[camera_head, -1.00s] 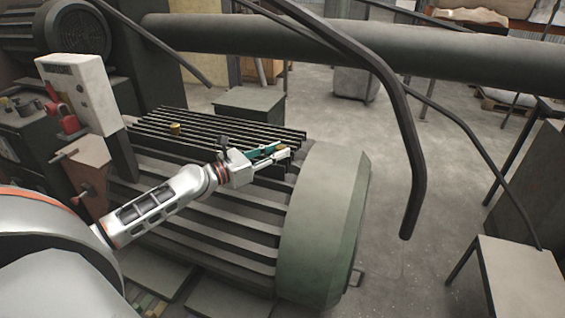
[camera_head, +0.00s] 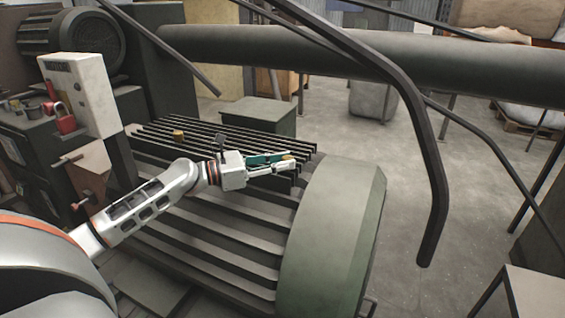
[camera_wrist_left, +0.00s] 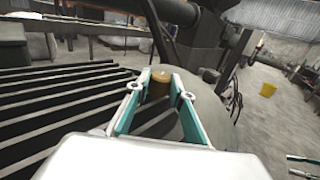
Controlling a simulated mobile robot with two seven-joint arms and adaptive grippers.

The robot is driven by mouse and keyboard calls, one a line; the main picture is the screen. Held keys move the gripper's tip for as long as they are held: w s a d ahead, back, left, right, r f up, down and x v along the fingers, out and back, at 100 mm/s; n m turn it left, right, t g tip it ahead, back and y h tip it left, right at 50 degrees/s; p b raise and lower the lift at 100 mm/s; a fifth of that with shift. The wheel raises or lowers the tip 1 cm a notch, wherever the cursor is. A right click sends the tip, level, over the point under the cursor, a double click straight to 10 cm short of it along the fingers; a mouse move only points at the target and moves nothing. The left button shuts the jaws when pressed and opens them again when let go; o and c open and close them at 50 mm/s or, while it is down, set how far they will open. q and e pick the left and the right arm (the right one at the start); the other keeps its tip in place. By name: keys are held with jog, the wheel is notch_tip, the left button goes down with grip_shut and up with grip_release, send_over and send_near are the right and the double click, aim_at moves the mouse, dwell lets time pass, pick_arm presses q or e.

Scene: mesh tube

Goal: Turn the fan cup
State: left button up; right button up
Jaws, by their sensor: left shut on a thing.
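A small brass cup (camera_head: 289,157) sits at the fan end of the ribbed motor (camera_head: 215,235), near the green end cover (camera_head: 338,235). My left gripper (camera_head: 284,160) reaches it from the left, with the fingers shut on it. In the left wrist view the brass cup (camera_wrist_left: 159,82) is between the two teal-lined fingertips. Its lower part is hidden there, so I cannot tell how far it is turned. A second brass cup (camera_head: 178,136) stands upright on the ribs further left, apart from the gripper.
A thick grey pipe (camera_head: 350,65) crosses behind the motor, and a bent dark bar (camera_head: 430,170) hangs at the right. A white box (camera_head: 82,95) with a red padlock (camera_head: 65,122) stands at the left. The floor (camera_head: 440,250) to the right is partly clear.

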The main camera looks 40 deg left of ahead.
pick_arm(q)
jog(key=o, duration=1.1)
jog(key=v, duration=1.2)
